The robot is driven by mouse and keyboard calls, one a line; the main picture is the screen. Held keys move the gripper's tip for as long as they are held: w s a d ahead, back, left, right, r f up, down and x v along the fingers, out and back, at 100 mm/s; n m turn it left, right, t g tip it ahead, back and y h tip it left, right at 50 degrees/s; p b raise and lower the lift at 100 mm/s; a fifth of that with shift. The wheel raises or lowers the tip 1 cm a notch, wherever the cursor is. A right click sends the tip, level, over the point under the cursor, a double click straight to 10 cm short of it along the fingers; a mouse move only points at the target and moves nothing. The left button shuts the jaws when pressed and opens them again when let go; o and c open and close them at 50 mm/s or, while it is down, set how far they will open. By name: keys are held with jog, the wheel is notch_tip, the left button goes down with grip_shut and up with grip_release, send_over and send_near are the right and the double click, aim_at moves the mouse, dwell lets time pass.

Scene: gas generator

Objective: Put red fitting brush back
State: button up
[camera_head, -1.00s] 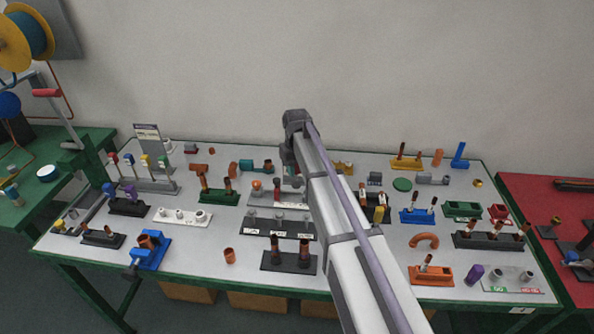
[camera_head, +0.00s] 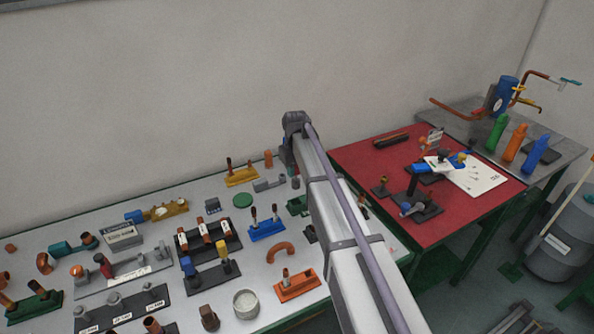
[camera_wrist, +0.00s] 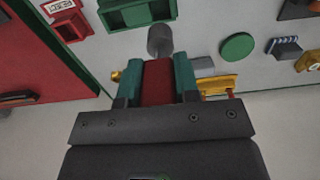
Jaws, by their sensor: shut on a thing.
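In the wrist view my gripper (camera_wrist: 157,72) has its two teal fingers shut on a red block-like handle (camera_wrist: 158,90), which appears to be the red fitting brush. A grey round end (camera_wrist: 160,40) sticks out beyond the fingertips. The held thing is above the right part of the white-topped table. In the head view my arm hides the fingers and the brush. A grey holder (camera_head: 130,275) with a red upright piece (camera_head: 103,264) stands at the left. I cannot tell which place belongs to the brush.
Below the gripper are a green tray (camera_wrist: 140,14), a red labelled box (camera_wrist: 68,20), a green disc (camera_wrist: 237,47) and a yellow holder (camera_wrist: 215,84). A red-topped table (camera_head: 370,160) stands to the right. The white table (camera_head: 190,280) is crowded with fixtures.

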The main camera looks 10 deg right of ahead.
aim_at(296, 181)
jog(key=shift+d, duration=0.2)
jog(key=shift+a, duration=0.3)
notch_tip(296, 181, down, 5)
jog(key=b, duration=0.4)
jog(key=shift+s+r, duration=0.1)
jog(key=shift+r, duration=0.1)
jog(key=shift+d+b, duration=0.1)
jog(key=shift+b, duration=0.2)
jog(key=shift+f+b, duration=2.65)
jog(key=shift+f, duration=0.15)
